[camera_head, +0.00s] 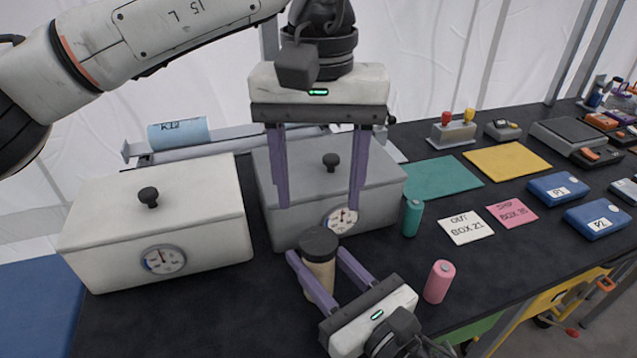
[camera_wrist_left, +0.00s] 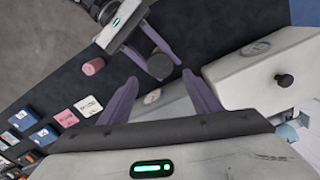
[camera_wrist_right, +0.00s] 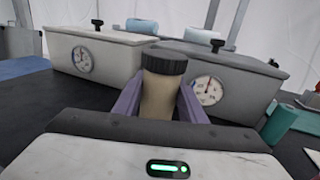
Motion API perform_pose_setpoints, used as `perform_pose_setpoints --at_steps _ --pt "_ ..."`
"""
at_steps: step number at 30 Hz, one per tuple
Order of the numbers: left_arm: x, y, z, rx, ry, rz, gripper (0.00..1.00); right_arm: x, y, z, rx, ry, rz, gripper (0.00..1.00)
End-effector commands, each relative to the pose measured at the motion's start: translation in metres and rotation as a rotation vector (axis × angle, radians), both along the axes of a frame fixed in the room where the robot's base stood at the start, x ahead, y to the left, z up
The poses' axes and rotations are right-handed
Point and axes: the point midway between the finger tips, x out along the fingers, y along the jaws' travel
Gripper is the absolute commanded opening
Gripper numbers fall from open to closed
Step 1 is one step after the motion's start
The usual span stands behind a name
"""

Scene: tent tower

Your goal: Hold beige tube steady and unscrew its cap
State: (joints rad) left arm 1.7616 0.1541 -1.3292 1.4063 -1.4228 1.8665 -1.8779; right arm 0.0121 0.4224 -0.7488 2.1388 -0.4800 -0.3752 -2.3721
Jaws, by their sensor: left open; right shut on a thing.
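The beige tube (camera_head: 320,272) stands upright on the black table, in front of the grey box. Its dark ribbed cap (camera_head: 319,243) sits on top; the tube (camera_wrist_right: 158,97) and the cap (camera_wrist_right: 165,62) also show in the right wrist view. My right gripper (camera_head: 318,275) is shut on the tube's body, below the cap, with a purple finger on each side. My left gripper (camera_head: 317,200) is open and empty above the tube, its fingers pointing down. In the left wrist view the cap (camera_wrist_left: 160,66) lies beyond the open fingers.
A white lidded box (camera_head: 160,220) with a dial stands at left, a grey lidded box (camera_head: 300,210) with a dial behind the tube. A green cylinder (camera_head: 412,217) and a pink cylinder (camera_head: 439,281) stand to the right. Cards and blue cases lie farther right.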

Motion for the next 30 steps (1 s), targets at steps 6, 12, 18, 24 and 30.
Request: perform_pose_setpoints --at_steps 6,12,18,24,30 --pt "0.000 0.000 0.000 -0.001 0.001 -0.457 0.58 0.000 0.000 0.000 0.000 0.000 0.000 0.00" --pt "0.000 0.000 0.000 -0.002 0.001 -0.733 0.58 0.000 0.000 0.000 0.000 0.000 0.000 0.00" --pt "0.000 0.000 -0.005 -0.001 0.002 -0.830 0.58 0.000 0.000 0.000 0.000 0.000 0.000 0.00" --pt "0.000 0.001 -0.031 -0.001 0.004 -0.833 0.58 0.000 0.000 0.000 0.001 -0.001 0.000 0.00" --pt "0.000 0.001 -0.062 -0.002 0.003 -0.831 0.58 0.000 0.000 0.000 0.001 -0.001 0.000 0.00"
